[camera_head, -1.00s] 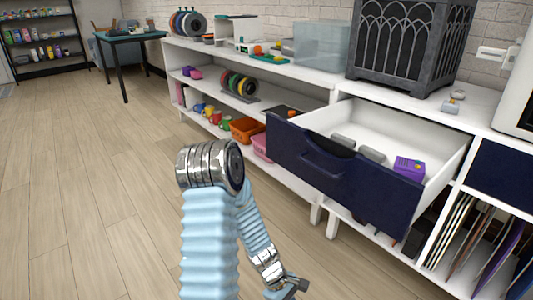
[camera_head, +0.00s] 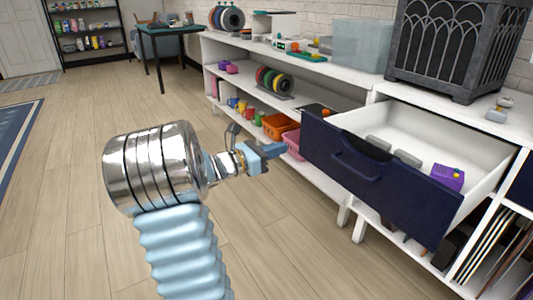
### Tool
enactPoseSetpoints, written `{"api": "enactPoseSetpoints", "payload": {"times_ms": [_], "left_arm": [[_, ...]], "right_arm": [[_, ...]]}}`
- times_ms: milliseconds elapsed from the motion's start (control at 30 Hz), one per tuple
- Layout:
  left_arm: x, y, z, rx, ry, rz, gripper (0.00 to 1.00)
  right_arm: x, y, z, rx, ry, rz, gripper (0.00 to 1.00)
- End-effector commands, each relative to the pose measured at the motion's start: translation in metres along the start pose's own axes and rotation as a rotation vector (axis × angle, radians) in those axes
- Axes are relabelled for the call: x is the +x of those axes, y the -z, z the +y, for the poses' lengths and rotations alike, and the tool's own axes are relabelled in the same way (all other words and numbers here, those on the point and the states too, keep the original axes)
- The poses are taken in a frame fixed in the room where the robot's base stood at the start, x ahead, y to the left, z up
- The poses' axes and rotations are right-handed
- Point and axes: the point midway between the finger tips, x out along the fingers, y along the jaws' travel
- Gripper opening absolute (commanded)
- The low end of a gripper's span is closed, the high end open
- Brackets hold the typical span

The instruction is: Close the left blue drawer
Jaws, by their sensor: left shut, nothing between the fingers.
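The left blue drawer (camera_head: 377,187) is pulled well out of the white shelf unit. Its dark blue front has a curved handle (camera_head: 354,164), and its white inside shows. A purple box (camera_head: 448,178) and grey items (camera_head: 393,151) lie in it. My left gripper (camera_head: 275,150) is shut and empty, to the left of the drawer front, with a visible gap between them. My silver and light blue arm fills the lower left. My right gripper is not in view.
A dark lattice lantern (camera_head: 454,45) and a clear bin (camera_head: 361,46) stand on the unit's top. Orange (camera_head: 278,126) and pink (camera_head: 293,144) baskets sit on the lower shelf behind my gripper. The wood floor (camera_head: 80,140) at left is clear.

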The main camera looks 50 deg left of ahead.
Motion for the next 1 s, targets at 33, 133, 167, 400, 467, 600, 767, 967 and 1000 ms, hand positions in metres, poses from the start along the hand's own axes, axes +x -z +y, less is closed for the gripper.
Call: {"api": "enactPoseSetpoints", "payload": {"times_ms": [33,133,167,400,467,600,767,967,1000], "left_arm": [[0.011,0.000,0.000,0.000,0.003,-0.001,0.00],[0.032,0.001,0.000,-0.001,0.003,0.000,0.00],[0.038,0.001,-0.001,-0.001,0.003,0.000,0.00],[0.070,0.001,0.000,0.000,0.002,0.001,0.00],[0.074,0.001,0.000,0.000,0.001,0.001,0.00],[0.079,0.001,0.000,0.000,0.000,0.002,0.00],[0.079,0.001,0.000,0.000,0.000,0.002,0.00],[0.080,0.001,0.000,0.000,0.001,0.002,0.00],[0.081,0.001,0.000,0.000,0.001,0.001,0.00]], "right_arm": [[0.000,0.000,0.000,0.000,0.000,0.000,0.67],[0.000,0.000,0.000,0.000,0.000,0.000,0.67],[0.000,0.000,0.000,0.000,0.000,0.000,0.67],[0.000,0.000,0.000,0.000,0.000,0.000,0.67],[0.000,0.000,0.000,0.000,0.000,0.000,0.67],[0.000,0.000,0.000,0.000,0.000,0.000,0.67],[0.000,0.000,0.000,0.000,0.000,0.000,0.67],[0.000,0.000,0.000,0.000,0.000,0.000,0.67],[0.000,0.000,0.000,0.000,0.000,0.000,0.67]]}}
